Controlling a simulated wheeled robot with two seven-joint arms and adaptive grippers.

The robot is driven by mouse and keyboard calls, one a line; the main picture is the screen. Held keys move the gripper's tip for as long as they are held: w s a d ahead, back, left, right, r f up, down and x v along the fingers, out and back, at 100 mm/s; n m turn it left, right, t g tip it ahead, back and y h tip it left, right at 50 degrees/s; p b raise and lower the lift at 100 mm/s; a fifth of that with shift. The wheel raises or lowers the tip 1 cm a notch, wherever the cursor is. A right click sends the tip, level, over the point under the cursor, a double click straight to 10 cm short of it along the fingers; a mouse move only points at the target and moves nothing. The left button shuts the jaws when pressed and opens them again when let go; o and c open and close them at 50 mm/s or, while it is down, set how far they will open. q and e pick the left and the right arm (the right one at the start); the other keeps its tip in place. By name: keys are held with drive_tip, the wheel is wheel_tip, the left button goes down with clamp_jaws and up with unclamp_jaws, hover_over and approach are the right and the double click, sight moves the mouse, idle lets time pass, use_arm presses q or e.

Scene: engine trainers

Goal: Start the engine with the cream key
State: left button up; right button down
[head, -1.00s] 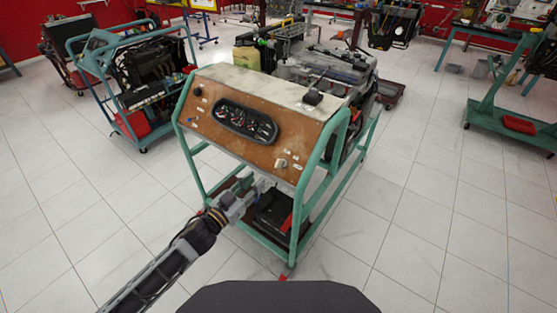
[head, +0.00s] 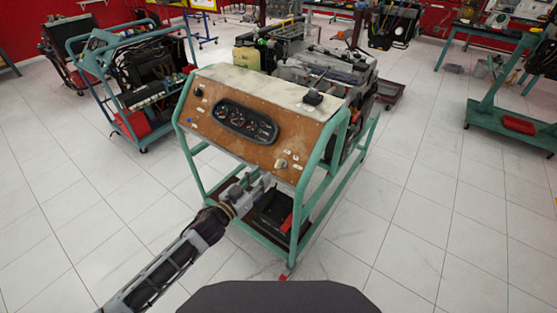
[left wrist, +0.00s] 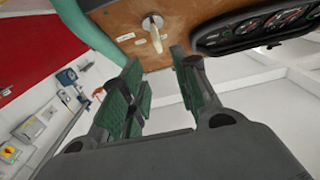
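The cream key (head: 281,164) sits in the lower right of the brown wooden panel (head: 215,128) on the green-framed engine trainer. My left gripper (head: 262,182) is just below and left of the key in the head view. In the left wrist view my left gripper (left wrist: 160,80) has its green-padded fingers apart, with nothing between them; the key lies beyond the fingertips. My right gripper is not in view.
A gauge cluster (head: 246,121) is set in the panel, left of the key. The trainer's green tube frame (head: 310,178) runs close to my gripper. A black box (head: 272,212) stands on its lower shelf.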

sight(278, 161)
use_arm(q)
drive_tip(key=shift+x, duration=5.35)
drive_tip(key=shift+c, duration=0.2)
clamp_jaws()
